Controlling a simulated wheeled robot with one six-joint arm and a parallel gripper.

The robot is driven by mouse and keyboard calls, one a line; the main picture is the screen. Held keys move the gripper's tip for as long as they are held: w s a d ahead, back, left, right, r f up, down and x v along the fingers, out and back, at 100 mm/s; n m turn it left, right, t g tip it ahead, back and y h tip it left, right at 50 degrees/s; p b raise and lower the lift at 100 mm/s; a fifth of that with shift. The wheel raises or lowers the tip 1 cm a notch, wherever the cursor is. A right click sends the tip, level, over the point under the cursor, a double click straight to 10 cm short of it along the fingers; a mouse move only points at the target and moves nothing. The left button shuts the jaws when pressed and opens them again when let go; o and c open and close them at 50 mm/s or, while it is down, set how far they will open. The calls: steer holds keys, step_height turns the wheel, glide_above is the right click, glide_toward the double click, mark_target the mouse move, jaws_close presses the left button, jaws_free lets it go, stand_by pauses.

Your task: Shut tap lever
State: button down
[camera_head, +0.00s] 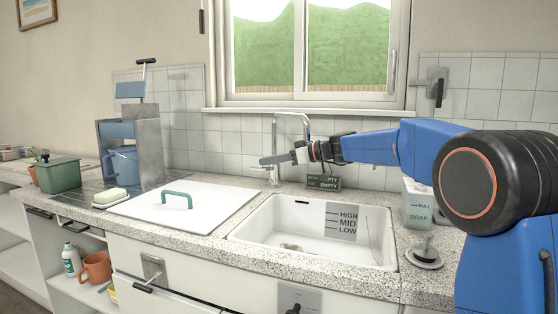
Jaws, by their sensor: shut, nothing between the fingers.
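The silver tap (275,130) stands behind the sink, its square spout arching to the right. Its lever is hard to make out. A small pale piece low on the tap's left side (262,168) may be the lever.
A white cover board with a green handle (177,198) lies left of the sink. A soap bottle (418,205) and a round metal plug (425,252) stand on the right. A small dark sign (323,182) is behind the sink. My blue arm fills the right side.

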steer(key=shift+w+a+f, duration=0.1)
steer(key=shift+w+a, duration=0.05)
steer(key=shift+a, duration=0.2)
steer(key=shift+s+a+f, duration=0.1)
steer(key=shift+s+f, duration=0.1)
steer(key=shift+f, duration=0.45)
steer(key=shift+s+a+f, duration=0.1)
steer(key=shift+s+f, duration=0.15)
steer(key=shift+f, duration=0.4)
steer(key=shift+s+f, duration=0.2)
steer(key=shift+f, duration=0.45)
